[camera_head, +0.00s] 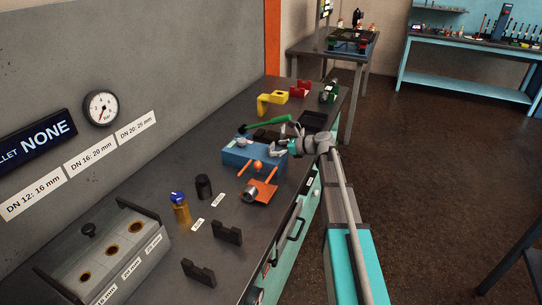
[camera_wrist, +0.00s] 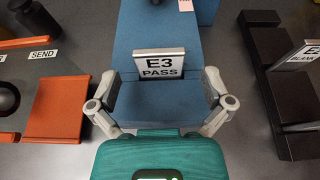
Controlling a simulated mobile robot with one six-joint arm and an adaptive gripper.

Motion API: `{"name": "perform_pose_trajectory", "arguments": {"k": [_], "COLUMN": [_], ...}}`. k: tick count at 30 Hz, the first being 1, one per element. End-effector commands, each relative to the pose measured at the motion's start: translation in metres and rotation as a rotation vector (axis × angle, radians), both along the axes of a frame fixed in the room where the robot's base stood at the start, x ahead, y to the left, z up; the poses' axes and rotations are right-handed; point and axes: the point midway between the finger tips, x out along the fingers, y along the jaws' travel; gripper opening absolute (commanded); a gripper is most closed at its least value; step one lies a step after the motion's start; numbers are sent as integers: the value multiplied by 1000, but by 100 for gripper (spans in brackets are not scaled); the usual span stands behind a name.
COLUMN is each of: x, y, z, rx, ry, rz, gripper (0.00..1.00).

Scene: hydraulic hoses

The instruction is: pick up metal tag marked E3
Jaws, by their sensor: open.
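The metal tag marked "E3 PASS" (camera_wrist: 160,65) stands upright on a blue block (camera_wrist: 150,30) in the wrist view. My gripper (camera_wrist: 160,90) is open, with one finger on each side of the tag. Neither finger seems to touch the tag, and nothing is held. In the head view my gripper (camera_head: 284,140) is over the right end of the blue block (camera_head: 240,155). I cannot make out the tag clearly there, as it is small and near the fingers.
A dark block with a tag reading "BLANK" (camera_wrist: 305,53) is to the right in the wrist view. An orange stand (camera_wrist: 55,108) and a "SEND" label (camera_wrist: 43,54) are to the left. In the head view, a green-handled tool (camera_head: 265,125) lies behind the blue block. Black brackets (camera_head: 227,232) stand nearer.

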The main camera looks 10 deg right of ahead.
Motion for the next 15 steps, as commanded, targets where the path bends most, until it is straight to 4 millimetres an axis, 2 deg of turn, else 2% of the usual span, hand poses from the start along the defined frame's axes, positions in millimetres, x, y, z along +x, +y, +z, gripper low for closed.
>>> {"name": "perform_pose_trajectory", "arguments": {"k": [6, 15], "x": [11, 12], "y": [17, 19], "z": [-8, -8], "rx": [0, -1], "ry": [0, -1], "rz": [1, 0], "gripper": [100, 100]}}
